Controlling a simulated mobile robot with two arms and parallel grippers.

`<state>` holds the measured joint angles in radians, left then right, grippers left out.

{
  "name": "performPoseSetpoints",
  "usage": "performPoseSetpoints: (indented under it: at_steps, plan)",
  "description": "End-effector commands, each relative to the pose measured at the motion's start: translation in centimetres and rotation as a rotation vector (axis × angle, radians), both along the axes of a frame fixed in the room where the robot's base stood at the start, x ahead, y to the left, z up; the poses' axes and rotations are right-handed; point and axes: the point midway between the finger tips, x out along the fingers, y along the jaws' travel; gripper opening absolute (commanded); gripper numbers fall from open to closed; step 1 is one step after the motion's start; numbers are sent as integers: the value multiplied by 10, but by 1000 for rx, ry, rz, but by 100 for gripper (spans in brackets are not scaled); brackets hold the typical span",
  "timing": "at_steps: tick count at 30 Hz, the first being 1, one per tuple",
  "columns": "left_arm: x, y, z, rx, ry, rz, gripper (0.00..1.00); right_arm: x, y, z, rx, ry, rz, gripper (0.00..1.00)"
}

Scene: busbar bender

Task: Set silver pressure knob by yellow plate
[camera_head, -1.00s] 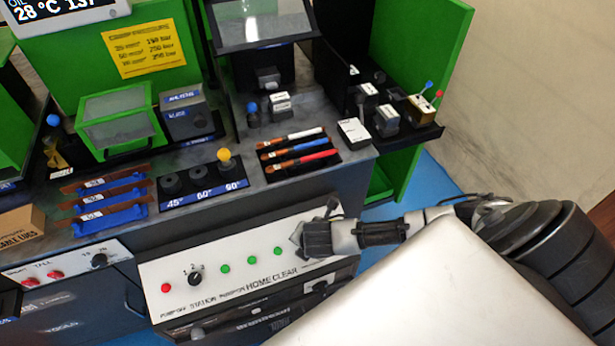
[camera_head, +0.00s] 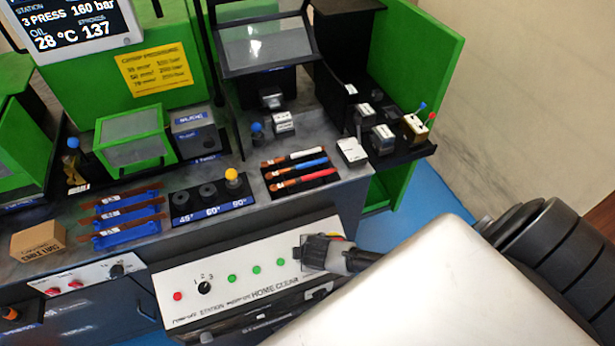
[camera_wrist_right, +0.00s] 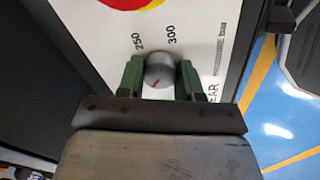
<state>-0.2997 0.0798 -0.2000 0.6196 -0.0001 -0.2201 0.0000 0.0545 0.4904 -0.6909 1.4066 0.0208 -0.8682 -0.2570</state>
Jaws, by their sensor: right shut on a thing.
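The silver pressure knob (camera_wrist_right: 159,71) sits on the white front panel (camera_wrist_right: 110,55) in the right wrist view, near the printed marks 250 and 300. A red mark shows on its face. My right gripper (camera_wrist_right: 160,80) is shut on the knob, with one green finger on each side. In the head view my right gripper (camera_head: 305,251) is at the right end of the panel and hides the knob. The yellow plate (camera_head: 154,71) with printed pressures is on the green machine, upper left; its values are too blurred to read. My left gripper is not in view.
The display (camera_head: 84,24) reads station 3 PRESS, 160 bar. The panel also carries a black selector (camera_head: 204,287), several green buttons and a red one (camera_head: 178,296).

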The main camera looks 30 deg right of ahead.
Motion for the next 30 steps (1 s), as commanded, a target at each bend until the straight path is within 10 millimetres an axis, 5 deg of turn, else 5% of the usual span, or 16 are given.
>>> performPoseSetpoints:
  at_steps: [30]
  plan:
    - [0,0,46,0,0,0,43,-1,-1,1,420,-96,-869,12]
